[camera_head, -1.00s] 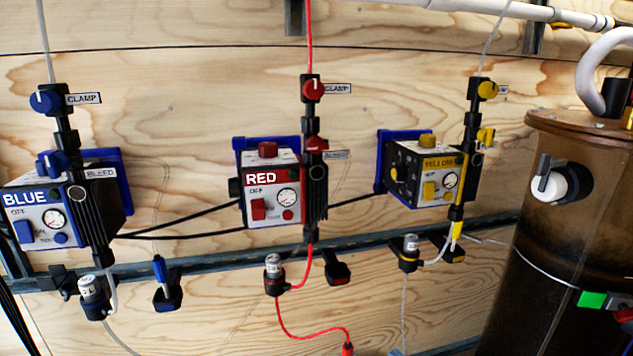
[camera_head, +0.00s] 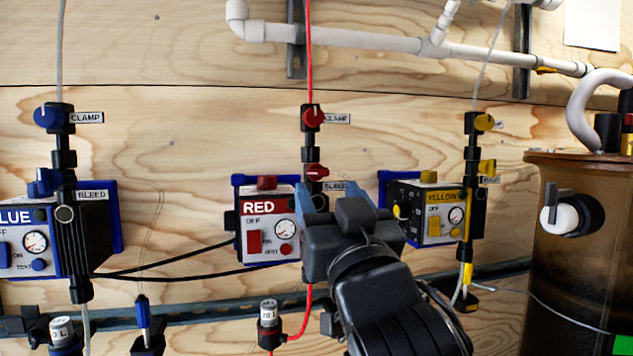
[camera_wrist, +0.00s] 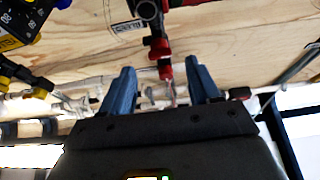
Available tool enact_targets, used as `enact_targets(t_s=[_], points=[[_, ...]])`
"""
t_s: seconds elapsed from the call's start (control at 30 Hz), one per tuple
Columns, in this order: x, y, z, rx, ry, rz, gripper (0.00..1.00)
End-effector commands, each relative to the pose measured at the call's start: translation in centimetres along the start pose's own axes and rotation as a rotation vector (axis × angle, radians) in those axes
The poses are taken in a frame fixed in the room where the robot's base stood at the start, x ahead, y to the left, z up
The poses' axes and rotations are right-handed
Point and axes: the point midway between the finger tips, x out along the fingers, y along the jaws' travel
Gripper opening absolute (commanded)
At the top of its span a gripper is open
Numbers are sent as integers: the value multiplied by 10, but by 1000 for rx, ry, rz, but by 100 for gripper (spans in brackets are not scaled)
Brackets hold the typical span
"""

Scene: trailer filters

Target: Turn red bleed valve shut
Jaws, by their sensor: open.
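The red bleed valve (camera_head: 316,171) is a small red handle on the black fitting above the right side of the RED box (camera_head: 268,222). It appears to lie roughly crosswise to the vertical line. Its BLEED label (camera_head: 335,186) is partly hidden by my gripper. My gripper (camera_head: 330,195) is open, in front of and just below the valve, covering the lower fitting. In the wrist view, my two blue fingers (camera_wrist: 160,88) are spread, with red valve parts (camera_wrist: 160,48) beyond and between them. Nothing is held. I cannot tell whether a finger touches the valve.
The red clamp knob (camera_head: 312,116) sits directly above on the same line. The YELLOW box (camera_head: 435,215) is close on the right, and the BLUE box (camera_head: 55,230) is farther left. A brown tank (camera_head: 570,260) stands at the far right. White pipe (camera_head: 400,45) runs above.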

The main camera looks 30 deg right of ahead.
Motion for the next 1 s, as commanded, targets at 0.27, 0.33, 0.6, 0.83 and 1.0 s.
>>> enact_targets(t_s=[0.27,0.33,0.6,0.83,1.0], points=[[34,1,-3,2,2,4,62],[45,1,-2,1,1,3,62],[74,1,-2,1,2,2,62],[78,0,-1,1,1,1,62],[78,0,-1,1,1,1,56]])
